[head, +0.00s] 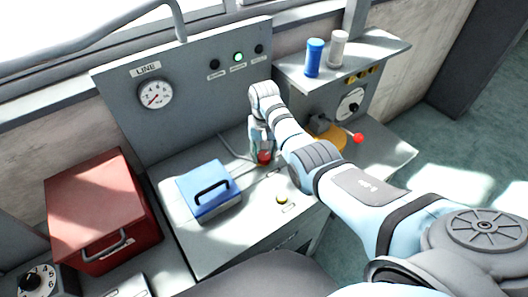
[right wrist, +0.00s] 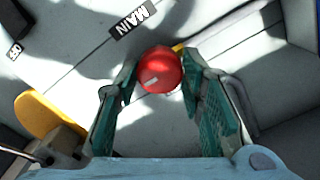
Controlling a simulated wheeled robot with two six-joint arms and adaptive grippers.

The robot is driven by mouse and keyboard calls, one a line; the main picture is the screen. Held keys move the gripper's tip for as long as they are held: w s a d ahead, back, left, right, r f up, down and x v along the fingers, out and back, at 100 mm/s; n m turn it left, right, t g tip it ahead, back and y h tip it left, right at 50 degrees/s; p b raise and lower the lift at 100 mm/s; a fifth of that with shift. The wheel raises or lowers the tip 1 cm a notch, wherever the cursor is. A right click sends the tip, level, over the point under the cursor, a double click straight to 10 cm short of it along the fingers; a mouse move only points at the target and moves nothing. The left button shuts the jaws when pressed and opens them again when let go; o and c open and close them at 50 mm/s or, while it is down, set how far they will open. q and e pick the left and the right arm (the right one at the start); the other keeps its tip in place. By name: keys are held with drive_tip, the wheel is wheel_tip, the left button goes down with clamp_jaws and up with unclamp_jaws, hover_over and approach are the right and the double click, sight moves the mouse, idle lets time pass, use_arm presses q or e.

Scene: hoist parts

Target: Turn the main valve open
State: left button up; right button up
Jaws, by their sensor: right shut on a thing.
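The main valve shows as a red round knob (right wrist: 159,70) in the right wrist view, beside a label reading MAIN (right wrist: 131,19). In the head view the red knob (head: 264,157) sits low on the grey bench, partly hidden by my right gripper (head: 262,150). That gripper points down over the knob. In the right wrist view its two green-padded fingers (right wrist: 157,88) stand on either side of the knob, shut on it. A yellow bar shows just behind the knob. My left gripper is not in view.
A blue box with a black handle (head: 209,190) stands left of the valve, and a red box (head: 98,208) is farther left. A gauge panel (head: 190,80) rises behind. A lever with a red ball (head: 358,139) stands to the right. A small yellow button (head: 282,199) is in front.

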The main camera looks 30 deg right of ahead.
drive_tip(key=shift+r+n+p, duration=0.15)
drive_tip(key=shift+n+p, duration=0.85)
drive_tip(key=shift+n, duration=0.6)
drive_tip(key=n+p, duration=0.1)
drive_tip(key=n, duration=0.3)
drive_tip(key=shift+n, duration=0.3)
drive_tip(key=n+p, duration=0.1)
drive_tip(key=n, duration=0.4)
drive_tip(key=shift+w+a, duration=0.1)
drive_tip(key=n, duration=0.5)
drive_tip(key=shift+f, duration=0.2)
drive_tip(key=shift+p, duration=0.3)
drive_tip(key=o, duration=1.1)
drive_tip(key=shift+a, duration=0.1)
drive_tip(key=shift+o, duration=0.2)
